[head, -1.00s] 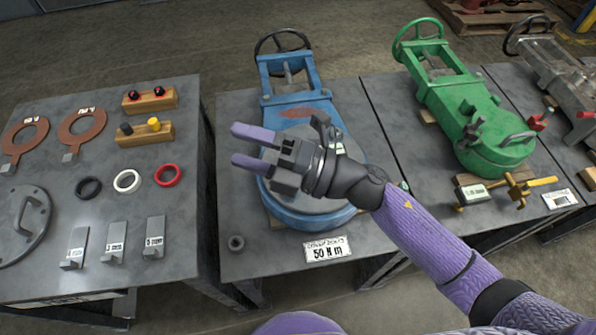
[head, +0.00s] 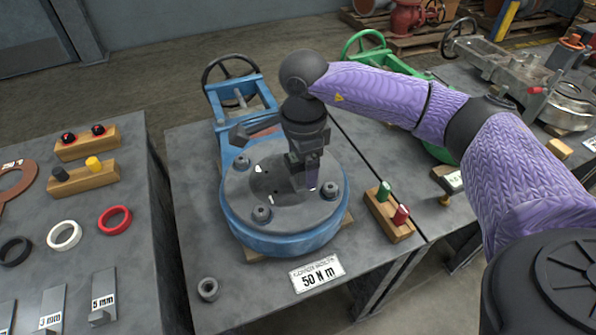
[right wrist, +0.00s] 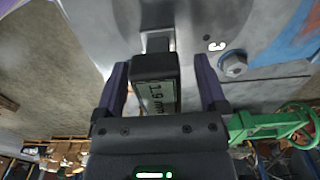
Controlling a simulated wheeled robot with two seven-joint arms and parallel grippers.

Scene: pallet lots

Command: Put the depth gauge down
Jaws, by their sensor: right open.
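The depth gauge (right wrist: 156,92) is a dark block with a small display reading about 1.9 mm, in the right wrist view. It is between the fingers of my right gripper (right wrist: 161,80). The jaws are open, with a clear gap on the gauge's right side and a narrower one on its left. In the head view my right gripper (head: 308,178) points down over the grey round cover (head: 245,207) of the blue valve (head: 285,240). The gauge is hard to separate from the dark gripper there. Whether it rests on the cover is unclear. My left gripper is out of view.
Bolts (head: 262,213) stand up from the cover. A wooden block (head: 388,215) with green and red plugs is to its right, and a 50 N m card (head: 317,273) lies in front. A loose nut (head: 208,289) lies front left. The left table (head: 130,190) holds rings and gauges.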

